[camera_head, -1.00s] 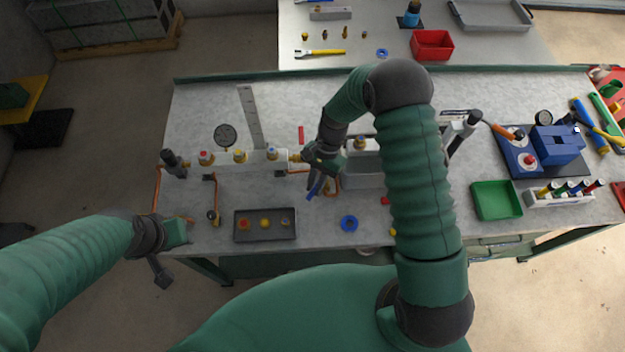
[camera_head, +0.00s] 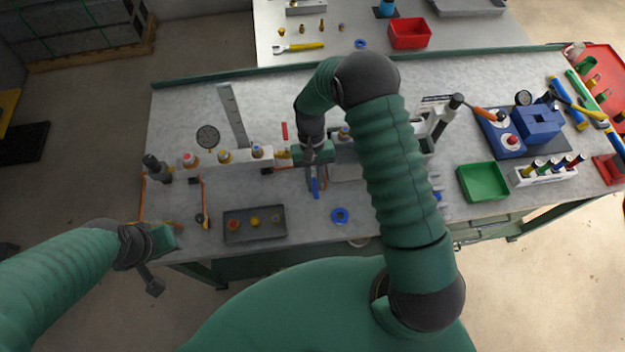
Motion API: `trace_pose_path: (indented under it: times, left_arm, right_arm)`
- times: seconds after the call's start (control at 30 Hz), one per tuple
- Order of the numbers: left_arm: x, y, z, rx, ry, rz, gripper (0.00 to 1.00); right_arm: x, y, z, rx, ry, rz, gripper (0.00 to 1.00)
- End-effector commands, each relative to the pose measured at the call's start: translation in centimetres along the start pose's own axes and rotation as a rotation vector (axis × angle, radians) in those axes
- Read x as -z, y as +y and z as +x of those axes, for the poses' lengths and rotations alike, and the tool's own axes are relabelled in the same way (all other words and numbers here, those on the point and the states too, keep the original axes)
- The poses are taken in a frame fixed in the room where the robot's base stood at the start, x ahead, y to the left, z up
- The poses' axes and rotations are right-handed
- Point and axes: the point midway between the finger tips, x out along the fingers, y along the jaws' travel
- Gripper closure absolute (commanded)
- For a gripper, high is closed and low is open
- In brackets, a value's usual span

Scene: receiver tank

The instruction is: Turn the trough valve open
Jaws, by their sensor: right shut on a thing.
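A row of valves and fittings runs along a pale manifold (camera_head: 215,163) at the left and middle of the workbench. A blue lever (camera_head: 315,187), which looks like the trough valve's handle, points toward the bench's front edge. My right gripper (camera_head: 313,178) reaches down over the manifold's right end and is shut on the blue lever; its fingers and wrist hide the valve body. A grey trough (camera_head: 347,172) lies just right of it, partly behind my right arm. My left gripper (camera_head: 163,262) hangs off the bench's front left corner, apart from everything; its jaws are unclear.
A dark tray (camera_head: 254,238) with several small fittings and a blue ring (camera_head: 340,216) lie near the front. A steel ruler (camera_head: 232,115) lies behind the manifold.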

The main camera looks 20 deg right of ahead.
Motion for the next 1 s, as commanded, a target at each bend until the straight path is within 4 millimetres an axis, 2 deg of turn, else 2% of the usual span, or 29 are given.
trace_pose_path:
  times: [0.43, 0.47, 0.63, 0.9, 1.0]
  left_arm:
    - [-0.01, 0.0, 0.03, 0.0, 0.0, 0.0, 0.64]
    - [-0.01, 0.0, 0.03, 0.0, 0.0, 0.0, 0.64]
    - [-0.01, 0.0, 0.03, 0.0, 0.0, 0.0, 0.64]
    - [-0.01, 0.0, 0.04, 0.0, 0.0, 0.0, 0.64]
    - [-0.06, 0.0, 0.27, 0.0, 0.0, 0.0, 0.64]
  right_arm:
    - [-0.34, 0.15, 0.27, -0.007, -0.012, -0.011, 1.0]
    - [-0.34, 0.15, 0.28, -0.007, -0.012, -0.011, 0.84]
    - [-0.23, 0.15, 0.21, -0.007, -0.009, -0.01, 0.63]
    - [0.0, 0.12, 0.09, -0.006, -0.005, -0.008, 0.63]
    - [0.13, 0.09, -0.56, -0.005, -0.001, -0.008, 0.63]
